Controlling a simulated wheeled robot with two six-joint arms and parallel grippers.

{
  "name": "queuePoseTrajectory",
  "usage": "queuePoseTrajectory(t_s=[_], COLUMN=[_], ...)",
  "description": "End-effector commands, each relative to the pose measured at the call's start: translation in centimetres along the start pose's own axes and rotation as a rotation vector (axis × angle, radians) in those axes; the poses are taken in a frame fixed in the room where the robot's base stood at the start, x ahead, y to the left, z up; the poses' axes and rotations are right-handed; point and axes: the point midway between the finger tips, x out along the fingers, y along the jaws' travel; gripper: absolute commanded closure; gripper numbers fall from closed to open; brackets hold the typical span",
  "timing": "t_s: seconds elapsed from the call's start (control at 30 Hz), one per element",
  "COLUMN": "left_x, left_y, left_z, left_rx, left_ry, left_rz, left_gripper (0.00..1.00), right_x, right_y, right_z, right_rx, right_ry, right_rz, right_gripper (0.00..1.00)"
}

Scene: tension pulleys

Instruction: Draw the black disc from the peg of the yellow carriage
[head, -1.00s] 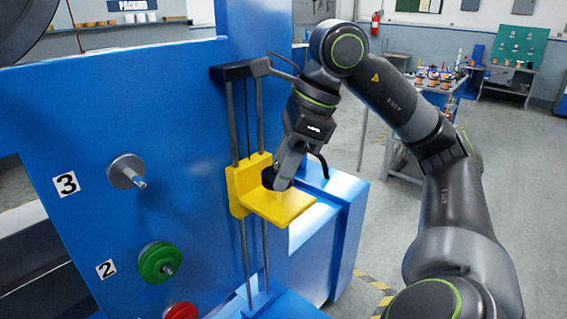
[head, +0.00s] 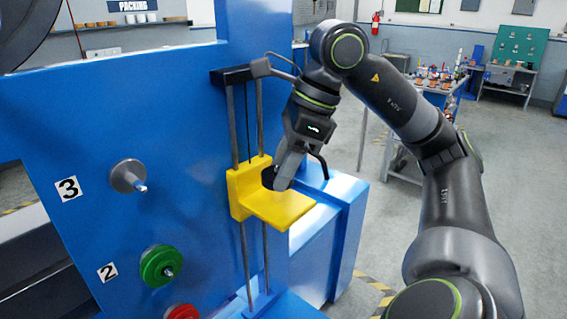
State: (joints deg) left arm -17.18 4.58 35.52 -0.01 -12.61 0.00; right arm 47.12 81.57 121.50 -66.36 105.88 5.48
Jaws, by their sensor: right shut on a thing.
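The yellow carriage (head: 282,207) rides on two vertical grey rods in front of the blue panel. My right gripper (head: 277,184) is at the carriage, just above its flat ledge and close to its upright back. It is shut on the black disc (head: 268,177), of which only a dark edge shows beside the fingers. The peg is hidden behind the gripper and disc, so I cannot tell whether the disc is still around it. My left gripper is not in view.
The blue panel (head: 110,120) carries a grey pulley (head: 128,176) by the label 3, a green pulley (head: 160,265) by the label 2, and a red one (head: 180,312) below. A blue block stands right of the carriage. A cluttered bench is farther back.

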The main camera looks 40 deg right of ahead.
Motion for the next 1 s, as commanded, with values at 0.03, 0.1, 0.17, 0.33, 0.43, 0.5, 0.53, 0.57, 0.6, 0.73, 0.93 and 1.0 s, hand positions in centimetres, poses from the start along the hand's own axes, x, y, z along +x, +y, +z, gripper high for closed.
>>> queuePoseTrajectory(t_s=[0.03, 0.1, 0.17, 0.33, 0.43, 0.5, 0.53, 0.57, 0.6, 0.73, 0.93, 1.0], left_x=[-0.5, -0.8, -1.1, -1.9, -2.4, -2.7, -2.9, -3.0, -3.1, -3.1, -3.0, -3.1], left_y=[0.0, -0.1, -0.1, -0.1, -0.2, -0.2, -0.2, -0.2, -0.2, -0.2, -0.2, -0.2], left_z=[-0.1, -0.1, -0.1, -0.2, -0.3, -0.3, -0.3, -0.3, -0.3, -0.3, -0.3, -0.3], left_rx=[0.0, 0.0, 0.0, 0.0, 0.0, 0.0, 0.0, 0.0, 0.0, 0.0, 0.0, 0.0], left_ry=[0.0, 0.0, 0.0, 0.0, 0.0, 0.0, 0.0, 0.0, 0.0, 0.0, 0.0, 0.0], left_rz=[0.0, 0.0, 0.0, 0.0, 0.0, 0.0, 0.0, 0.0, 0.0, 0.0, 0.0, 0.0], left_gripper=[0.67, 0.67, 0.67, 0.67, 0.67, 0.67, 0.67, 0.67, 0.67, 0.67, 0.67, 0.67], right_x=[-0.5, -0.8, -1.1, -1.9, -2.4, -2.7, -2.8, -2.9, -3.0, -3.0, -3.0, -3.1], right_y=[0.0, 0.0, 0.0, 0.0, 0.0, 0.0, 0.0, 0.0, 0.0, 0.0, 0.0, 0.0], right_z=[0.2, 0.4, 0.5, 0.8, 1.0, 1.1, 1.2, 1.2, 1.3, 1.3, 1.3, 1.3], right_rx=[0.0, 0.0, 0.0, 0.0, 0.0, 0.0, 0.0, 0.0, 0.0, 0.0, 0.0, 0.0], right_ry=[-0.001, -0.001, -0.001, -0.001, -0.001, -0.001, -0.001, -0.001, -0.001, -0.001, -0.001, -0.001], right_rz=[0.0, 0.0, 0.0, 0.0, 0.0, 0.0, 0.0, 0.0, 0.0, 0.0, 0.0, 0.0], right_gripper=[0.85, 0.85, 0.85, 0.85, 0.85, 0.85, 0.85, 0.85, 0.85, 0.85, 0.85, 0.85])
